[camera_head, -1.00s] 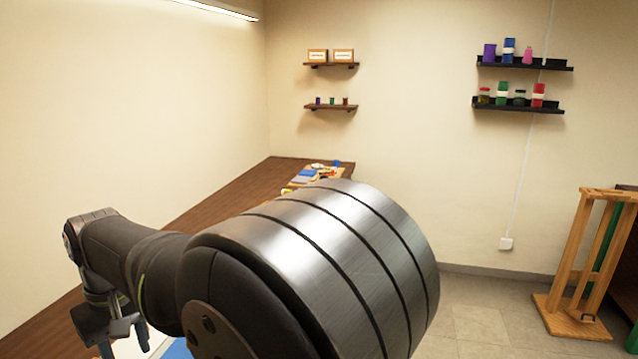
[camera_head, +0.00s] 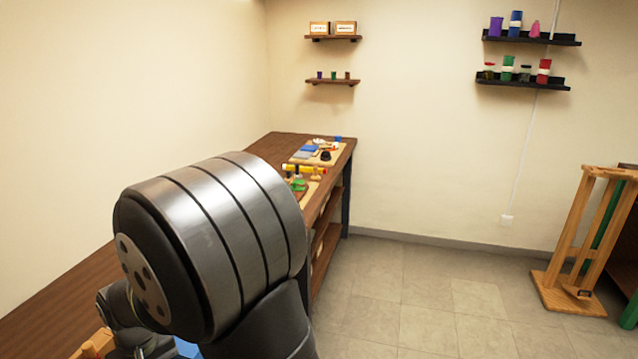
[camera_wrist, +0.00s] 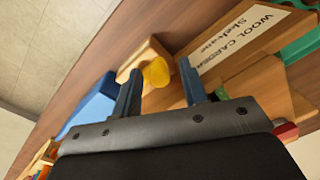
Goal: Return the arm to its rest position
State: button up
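My gripper (camera_wrist: 160,92) shows in the wrist view with its two blue-grey fingers apart and nothing held between them. Beyond the fingertips is a wooden block with a yellow knob (camera_wrist: 155,72), which looks apart from the fingers. In the head view my arm fills the lower left, with a large metal joint in front. The gripper itself is mostly hidden there behind the arm.
A long wooden bench (camera_head: 60,299) runs along the left wall, with several small items on boards (camera_head: 322,152) at its far end. In the wrist view a wooden board labelled "WOOL CARDER" (camera_wrist: 240,40) and a blue object (camera_wrist: 90,105) lie near the gripper. A wooden stand (camera_head: 575,240) is at right. Floor between is clear.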

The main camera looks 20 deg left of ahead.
jog(key=shift+d+n, duration=0.2)
jog(key=shift+n, duration=0.3)
notch_tip(320, 180, up, 17)
jog(key=shift+w+d+f, duration=0.2)
jog(key=shift+w, duration=0.2)
jog(key=f, duration=1.6)
jog(key=shift+s+a+f, duration=0.25)
jog(key=shift+s+f, duration=0.1)
jog(key=shift+f, duration=0.05)
jog(key=shift+a+r+m, duration=0.1)
jog(key=shift+a+m, duration=0.05)
jog(key=shift+m, duration=0.25)
